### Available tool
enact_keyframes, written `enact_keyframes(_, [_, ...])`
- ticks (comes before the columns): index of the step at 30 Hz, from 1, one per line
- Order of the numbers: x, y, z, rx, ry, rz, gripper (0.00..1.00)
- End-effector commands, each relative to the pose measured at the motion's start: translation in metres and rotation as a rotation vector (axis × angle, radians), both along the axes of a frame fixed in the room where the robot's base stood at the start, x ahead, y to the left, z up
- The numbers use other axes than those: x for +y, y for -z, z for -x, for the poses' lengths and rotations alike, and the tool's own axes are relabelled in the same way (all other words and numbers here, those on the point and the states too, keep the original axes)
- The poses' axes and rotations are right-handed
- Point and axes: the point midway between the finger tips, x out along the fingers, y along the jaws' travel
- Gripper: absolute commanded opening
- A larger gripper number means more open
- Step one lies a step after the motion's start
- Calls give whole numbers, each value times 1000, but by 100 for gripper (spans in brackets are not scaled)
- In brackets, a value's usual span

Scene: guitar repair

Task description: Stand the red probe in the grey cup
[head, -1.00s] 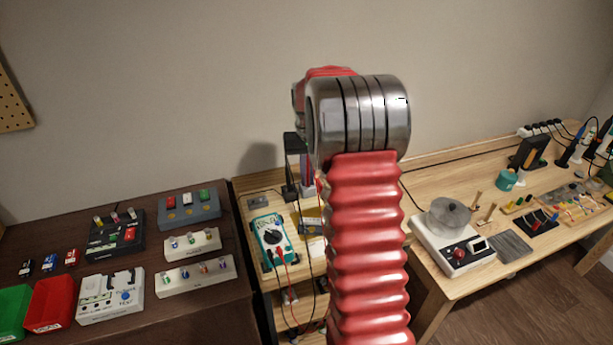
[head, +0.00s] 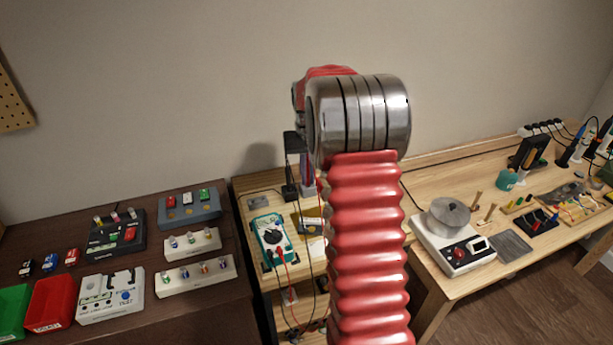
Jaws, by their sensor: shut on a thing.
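My gripper (head: 299,190) is mostly hidden behind my red arm; only dark parts show at the arm's left, above the back of the middle bench. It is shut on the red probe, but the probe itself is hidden. The teal multimeter (head: 272,238) lies on the middle bench, below and left of my gripper, with red leads running down from it. I cannot pick out the grey cup; it may be behind my arm.
The dark left table holds pedals, a white tester (head: 110,296), a red bin (head: 50,303) and a green bin (head: 13,311). The right bench (head: 425,186) carries a white device with a round grey pot (head: 448,217). A dark cable hangs beside my arm.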

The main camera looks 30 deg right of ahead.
Motion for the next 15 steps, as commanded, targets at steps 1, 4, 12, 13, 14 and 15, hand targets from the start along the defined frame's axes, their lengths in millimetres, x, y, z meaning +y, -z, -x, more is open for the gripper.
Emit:
enact_keyframes(1, [0,0,0,0,0,0,0])
enact_keyframes(4, [0,0,0,0,0,0,0])
enact_keyframes(12, [0,0,0,0,0,0,21])
enact_keyframes(13, [0,0,0,0,0,0,23])
enact_keyframes(14, [0,0,0,0,0,0,25])
enact_keyframes(15, [0,0,0,0,0,0,28])
